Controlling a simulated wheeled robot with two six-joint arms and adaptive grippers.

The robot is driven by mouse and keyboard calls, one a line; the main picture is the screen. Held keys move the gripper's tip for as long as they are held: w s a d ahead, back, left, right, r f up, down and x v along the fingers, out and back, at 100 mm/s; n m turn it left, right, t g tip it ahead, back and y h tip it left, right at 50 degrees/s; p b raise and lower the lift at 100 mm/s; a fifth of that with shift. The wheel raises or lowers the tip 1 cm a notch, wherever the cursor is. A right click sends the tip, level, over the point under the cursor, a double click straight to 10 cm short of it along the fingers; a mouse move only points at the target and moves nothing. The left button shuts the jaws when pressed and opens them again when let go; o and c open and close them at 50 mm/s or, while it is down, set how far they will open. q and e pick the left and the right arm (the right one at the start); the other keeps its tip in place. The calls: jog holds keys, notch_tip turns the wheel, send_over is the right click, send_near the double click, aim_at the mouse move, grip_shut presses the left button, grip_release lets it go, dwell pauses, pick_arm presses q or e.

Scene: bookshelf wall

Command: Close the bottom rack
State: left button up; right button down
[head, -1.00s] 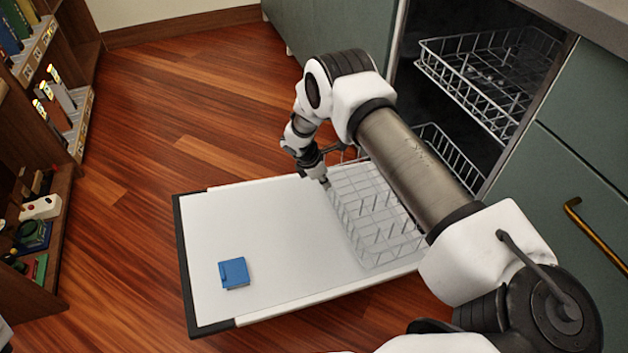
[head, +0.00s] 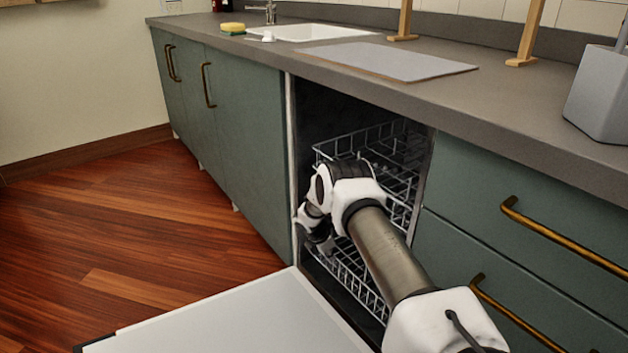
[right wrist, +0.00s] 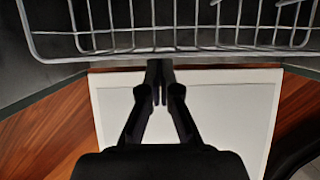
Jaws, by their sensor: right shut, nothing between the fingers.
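The bottom rack (head: 358,278), a grey wire basket, is inside the open dishwasher in the head view, partly hidden by my right arm. Its front wires (right wrist: 190,38) cross the top of the right wrist view. My right gripper (head: 328,248) is at the rack's front, left of my forearm. In the right wrist view its fingers (right wrist: 160,72) are together and empty, their tips close to the rack's lower front wire; I cannot tell if they touch. The dishwasher door (head: 240,322) lies folded down below. My left gripper is not in view.
The upper rack (head: 375,145) is inside the dishwasher above. Green cabinets (head: 240,140) stand to the left and drawers with brass handles (head: 560,235) to the right. The grey counter (head: 480,100) overhangs the opening. Wood floor (head: 130,225) at left is clear.

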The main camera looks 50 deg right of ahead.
jog(key=shift+d, duration=0.55)
jog(key=shift+r, duration=0.15)
jog(key=w+a+r+p, duration=0.1)
jog(key=a+r+p, duration=0.6)
jog(key=a+r, duration=0.1)
jog(key=shift+w+r, duration=0.35)
jog(key=shift+r, duration=0.1)
jog(key=shift+a, duration=0.1)
